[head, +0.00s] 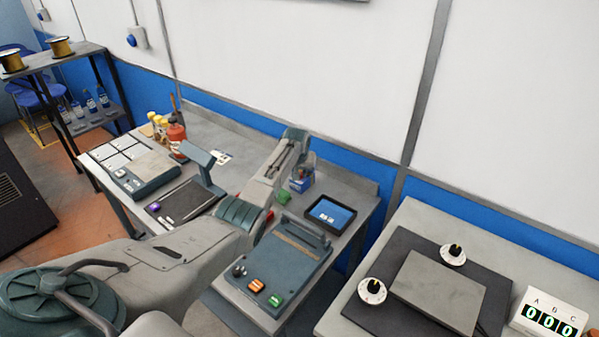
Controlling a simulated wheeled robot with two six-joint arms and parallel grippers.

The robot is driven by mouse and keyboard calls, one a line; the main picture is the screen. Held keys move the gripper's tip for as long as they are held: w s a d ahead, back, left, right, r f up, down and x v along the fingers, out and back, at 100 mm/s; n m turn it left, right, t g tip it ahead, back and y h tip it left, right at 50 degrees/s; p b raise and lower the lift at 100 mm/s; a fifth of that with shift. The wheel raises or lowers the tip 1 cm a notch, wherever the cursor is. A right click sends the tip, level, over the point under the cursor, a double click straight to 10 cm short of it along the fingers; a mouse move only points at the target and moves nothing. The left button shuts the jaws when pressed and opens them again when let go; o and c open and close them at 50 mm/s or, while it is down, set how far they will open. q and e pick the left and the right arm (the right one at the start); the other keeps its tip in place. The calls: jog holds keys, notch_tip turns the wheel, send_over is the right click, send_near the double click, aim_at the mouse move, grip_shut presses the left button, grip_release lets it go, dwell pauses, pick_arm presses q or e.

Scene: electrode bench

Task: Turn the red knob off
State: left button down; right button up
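A small red part (270,215) shows beside my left arm, above the teal panel unit (285,258); my arm partly covers it, and I cannot tell if it is a knob. My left arm (190,258) comes in from the lower left and reaches over the bench, its forearm (268,182) pointing away. I cannot make out its gripper fingers beyond the forearm. My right gripper is not in view. Two black knobs on white dials, one at the left (372,290) and one at the back (453,252), stand by a grey plate (440,290) on the right table.
The bench holds a tablet (331,213), a blue box (301,181), a teal-and-grey device (143,172) and a red bottle (176,132). A counter (549,318) labelled A, B, C reads 000. A gap separates the two tables. A shelf (80,60) with spools stands at left.

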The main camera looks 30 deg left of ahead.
pick_arm(q)
jog(key=shift+m, duration=0.4)
jog(key=shift+a+m+h, duration=0.1)
jog(key=shift+m+h, duration=0.4)
jog(key=shift+m, duration=0.4)
jog(key=shift+a+f+m+h+b, duration=0.1)
jog(key=shift+m+h+b, duration=0.5)
jog(key=shift+m, duration=1.2)
jog(key=c, duration=1.5)
grip_release()
